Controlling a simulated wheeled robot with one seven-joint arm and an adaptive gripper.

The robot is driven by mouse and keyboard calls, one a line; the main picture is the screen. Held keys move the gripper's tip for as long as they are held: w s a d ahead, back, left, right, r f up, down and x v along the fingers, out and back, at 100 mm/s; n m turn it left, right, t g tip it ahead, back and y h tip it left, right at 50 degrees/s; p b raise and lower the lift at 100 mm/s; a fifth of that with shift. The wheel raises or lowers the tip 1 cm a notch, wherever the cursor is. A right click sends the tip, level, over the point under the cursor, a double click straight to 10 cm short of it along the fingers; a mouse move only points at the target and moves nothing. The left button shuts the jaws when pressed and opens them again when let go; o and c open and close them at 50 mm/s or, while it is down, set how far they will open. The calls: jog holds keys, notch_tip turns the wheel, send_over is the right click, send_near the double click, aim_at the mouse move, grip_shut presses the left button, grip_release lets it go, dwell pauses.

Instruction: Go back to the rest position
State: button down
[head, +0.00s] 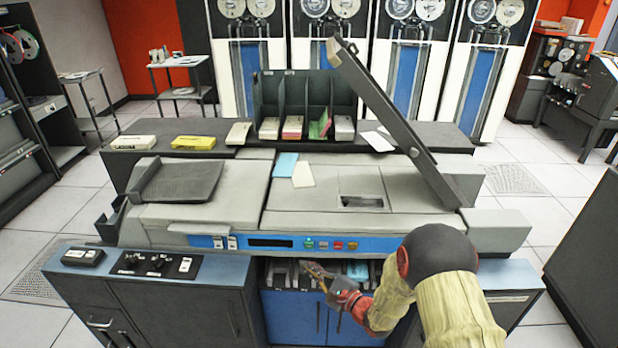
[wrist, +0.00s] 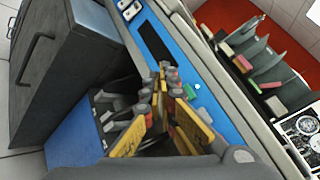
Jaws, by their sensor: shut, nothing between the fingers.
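My gripper (head: 318,273) is in front of the blue-fronted card machine (head: 357,220), just below its button panel and over the row of pockets (head: 283,274). In the wrist view my gripper (wrist: 168,78) has its fingertips together with nothing held, and the machine's blue panel (wrist: 195,75) lies behind it. My arm comes in from the lower right of the head view. The arm hides part of the machine's lower right front. I cannot tell whether the fingers touch the machine.
The machine's raised dark lid (head: 385,110) leans up at the right. Two loose cards, blue (head: 286,165) and cream (head: 303,174), lie on its top. A card rack (head: 305,106) and card boxes (head: 193,142) stand behind. A dark cabinet (head: 590,260) bounds the right.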

jog(key=s+a+f+n+g+y, duration=0.1)
jog(key=s+a+f+g, duration=0.15)
jog(key=s, duration=0.25)
jog(key=s+a+f+n+g+y, duration=0.1)
jog(key=s+a+f+g, duration=0.15)
jog(key=s+g, duration=0.2)
jog(key=s+d+r+n+g+h, duration=0.1)
jog(key=s+r+n+g, duration=0.2)
jog(key=s, duration=0.4)
jog(key=s+r+n+g+h, duration=0.1)
jog(key=s+r+n+g, duration=0.25)
jog(key=s, duration=0.45)
jog(key=s+d+r+n+h, duration=0.3)
jog(key=s+d+r+h, duration=0.15)
jog(key=d, duration=0.35)
jog(key=s+d+r+n+h, duration=0.4)
jog(key=d+r+h, duration=0.15)
jog(key=d, duration=0.35)
jog(key=s+d+r+n+t+h, duration=0.1)
jog(key=d+r+t, duration=0.2)
jog(key=r, duration=0.4)
jog(key=s+d+r+n+t+h, duration=0.1)
jog(key=d+r+t, duration=0.2)
jog(key=r, duration=0.4)
jog(key=shift+s+d+r+t+p, duration=0.2)
jog(key=shift+s+r+t+p, duration=0.1)
jog(key=shift+s+t, duration=0.1)
